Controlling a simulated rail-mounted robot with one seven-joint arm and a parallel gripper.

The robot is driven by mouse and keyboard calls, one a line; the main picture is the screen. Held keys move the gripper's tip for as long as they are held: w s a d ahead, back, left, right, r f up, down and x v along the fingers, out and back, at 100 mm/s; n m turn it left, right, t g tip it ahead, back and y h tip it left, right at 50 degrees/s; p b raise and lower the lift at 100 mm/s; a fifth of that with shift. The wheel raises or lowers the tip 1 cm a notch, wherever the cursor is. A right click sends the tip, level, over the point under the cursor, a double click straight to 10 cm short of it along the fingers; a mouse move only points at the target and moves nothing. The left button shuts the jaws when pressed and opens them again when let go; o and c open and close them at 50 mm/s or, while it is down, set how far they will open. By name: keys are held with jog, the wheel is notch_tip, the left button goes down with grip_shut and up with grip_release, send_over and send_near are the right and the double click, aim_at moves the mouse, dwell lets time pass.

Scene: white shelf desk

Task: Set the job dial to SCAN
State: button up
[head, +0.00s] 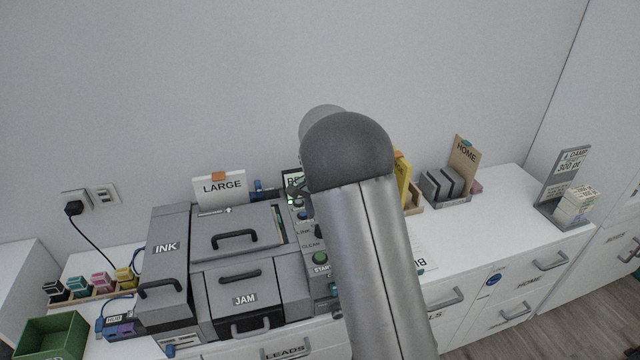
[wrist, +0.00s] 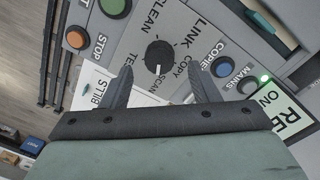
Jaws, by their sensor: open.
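The job dial (wrist: 159,56) is a round black knob on the grey control panel (wrist: 133,45), ringed by printed words. LINK, COPY, SCAN and CLEAN can be read, and another label is partly covered. A white mark on the knob points down in the wrist view, toward the SCAN side; its exact setting is hard to tell. My gripper (wrist: 160,68) is open, with one finger on each side below the dial in the picture and nothing between them. Whether they touch it cannot be told. In the head view my arm hides the dial and gripper.
Near the dial are an orange STOP button (wrist: 76,38), a green button (wrist: 114,7) and a blue COPIES button (wrist: 220,67). The grey machine's JAM door (head: 246,299) and INK cover (head: 166,248) lie left of my arm. A holder (head: 446,187) stands right.

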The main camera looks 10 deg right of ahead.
notch_tip(320, 180, up, 15)
jog(key=shift+w+a+f+b, duration=0.15)
jog(key=shift+w+a+b, duration=0.1)
jog(key=shift+b, duration=0.15)
